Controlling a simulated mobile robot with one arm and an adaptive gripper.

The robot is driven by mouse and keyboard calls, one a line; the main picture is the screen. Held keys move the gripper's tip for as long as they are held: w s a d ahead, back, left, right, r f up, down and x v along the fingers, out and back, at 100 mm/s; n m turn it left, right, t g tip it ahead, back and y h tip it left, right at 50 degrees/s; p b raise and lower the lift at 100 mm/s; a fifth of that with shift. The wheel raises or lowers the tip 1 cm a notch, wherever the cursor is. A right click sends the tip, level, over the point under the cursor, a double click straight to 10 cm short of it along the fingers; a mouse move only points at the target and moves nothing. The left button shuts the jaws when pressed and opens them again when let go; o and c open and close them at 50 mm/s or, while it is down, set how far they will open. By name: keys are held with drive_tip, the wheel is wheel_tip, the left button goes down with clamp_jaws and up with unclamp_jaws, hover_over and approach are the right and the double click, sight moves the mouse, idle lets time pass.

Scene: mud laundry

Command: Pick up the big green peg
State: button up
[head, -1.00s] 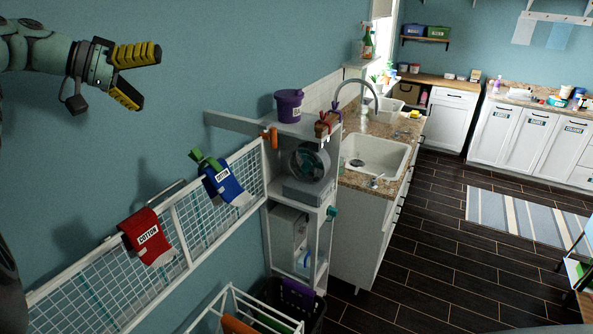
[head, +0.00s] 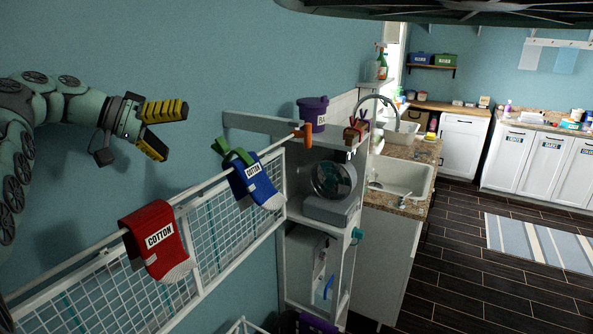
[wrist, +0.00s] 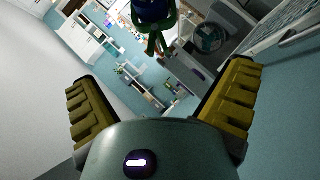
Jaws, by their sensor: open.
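The green peg (head: 236,154) clips a blue sock (head: 258,186) labelled COTTON to the top rail of the white wire rack (head: 200,189). In the wrist view the green peg (wrist: 160,38) hangs at the top centre, with part of the blue sock (wrist: 153,9) above it. My gripper (head: 177,134) is open and empty, left of the peg in the head view, its yellow-padded fingers apart. In the wrist view the peg lies beyond the gap between the fingertips (wrist: 165,72), not touching them.
A red sock (head: 158,240) hangs on the same rail, left of the blue one. An orange peg (head: 304,134) sits at the rail's right end, near a purple bucket (head: 312,111) on a shelf unit. A blue wall (head: 250,60) stands behind the rack.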

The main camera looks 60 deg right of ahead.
sight(218, 147)
drive_tip(key=p+x, duration=0.4)
drive_tip(key=x, duration=0.3)
drive_tip(key=shift+s+d+f, duration=0.1)
drive_tip(key=shift+s+d, duration=0.05)
drive_tip(key=shift+s+d+p, duration=0.35)
drive_tip(key=shift+s+p, duration=0.2)
drive_tip(key=shift+p, duration=0.45)
drive_tip(key=s+d+f+p, duration=0.1)
drive_tip(key=s+p, duration=0.1)
drive_tip(key=shift+d+f+p, duration=0.35)
drive_tip(key=shift+p, duration=0.05)
drive_tip(key=shift+s+d+f, duration=0.2)
drive_tip(key=shift+d+f, duration=0.25)
drive_tip(key=shift+f, duration=0.05)
drive_tip(key=shift+c, duration=0.3)
